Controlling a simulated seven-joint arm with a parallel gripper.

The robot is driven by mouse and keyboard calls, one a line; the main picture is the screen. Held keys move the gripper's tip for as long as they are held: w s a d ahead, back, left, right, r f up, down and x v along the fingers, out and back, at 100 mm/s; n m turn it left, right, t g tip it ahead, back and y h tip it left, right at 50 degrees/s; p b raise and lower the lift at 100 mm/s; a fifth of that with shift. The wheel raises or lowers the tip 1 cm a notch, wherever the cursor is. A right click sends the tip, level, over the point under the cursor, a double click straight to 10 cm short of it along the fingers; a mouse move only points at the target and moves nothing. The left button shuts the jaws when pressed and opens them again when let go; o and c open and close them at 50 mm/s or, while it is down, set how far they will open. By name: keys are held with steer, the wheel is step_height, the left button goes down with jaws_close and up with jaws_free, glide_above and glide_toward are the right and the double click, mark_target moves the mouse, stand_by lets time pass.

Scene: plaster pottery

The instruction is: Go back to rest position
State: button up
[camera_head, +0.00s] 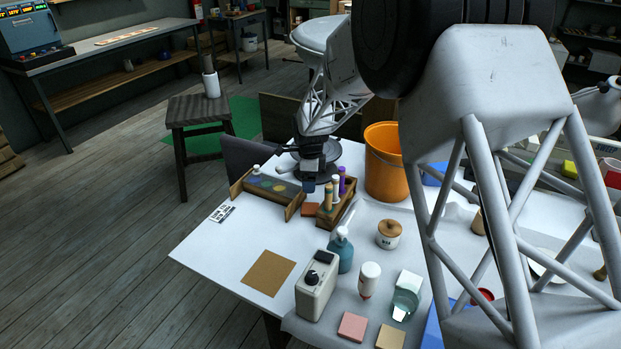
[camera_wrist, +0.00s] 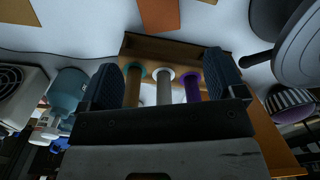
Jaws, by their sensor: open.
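My gripper (camera_head: 309,181) is in the head view at the back of the white table, beside a small wooden rack (camera_head: 329,217) that holds several upright handled tools or bottles. It also shows in the wrist view (camera_wrist: 163,66) with its two dark fingers spread apart. Three round-ended items, one tan with a teal collar (camera_wrist: 133,84), one white (camera_wrist: 164,87) and one purple (camera_wrist: 190,85), show in the space between the fingers. They stand in the wooden rack (camera_wrist: 178,49). I see nothing gripped, and cannot tell how far they are from the fingers.
An orange bucket (camera_head: 384,165) stands right of the rack. A wooden paint tray (camera_head: 268,187) lies to its left. The table's left part is mostly clear.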

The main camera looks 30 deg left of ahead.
steer(key=shift+r, duration=0.1)
steer(key=s+d+r+n, duration=0.2)
steer(key=s+d+r, duration=0.2)
steer(key=d+r, duration=0.55)
steer(key=s+d+r+n+t, duration=0.1)
steer(key=s+d+r+n, duration=0.3)
steer(key=d, duration=1)
steer(key=s+d+r+n, duration=0.1)
steer(key=s+d+r, duration=0.2)
steer(key=d+r, duration=0.7)
steer(key=s+d+n+t, duration=0.1)
steer(key=s+d+n, duration=0.5)
steer(key=s+d, duration=1.7)
steer(key=s, duration=0.4)
steer(key=shift+d+t, duration=0.3)
steer(key=shift+d, duration=0.1)
steer(key=shift+r, duration=0.1)
